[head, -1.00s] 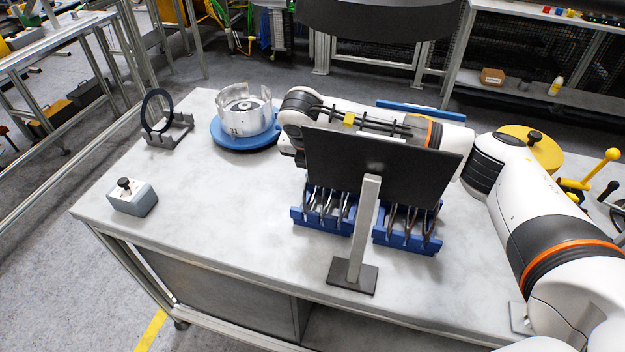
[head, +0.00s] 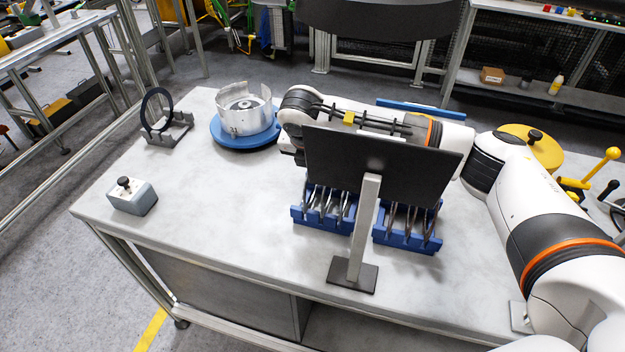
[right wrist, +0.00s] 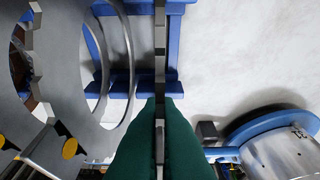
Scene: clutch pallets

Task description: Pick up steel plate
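Steel plates stand on edge in two blue racks behind the monitor stand. Several show in the left rack (head: 323,221) and several in the right rack (head: 407,240) in the head view. My right arm reaches in from the right, and its gripper is hidden behind the monitor there. In the right wrist view, the green fingers of my right gripper (right wrist: 160,125) sit close against both faces of a thin steel plate (right wrist: 159,60), seen edge-on over a blue rack (right wrist: 175,84). Large ring-shaped plates (right wrist: 70,75) stand just left of it. My left gripper is in neither view.
The dark monitor (head: 350,160) on a post stands in front of the racks. A metal drum (head: 245,112) sits on a blue round base (head: 232,140). A black ring (head: 157,105) on a stand and a grey button box (head: 132,197) are left. The table's left front is clear.

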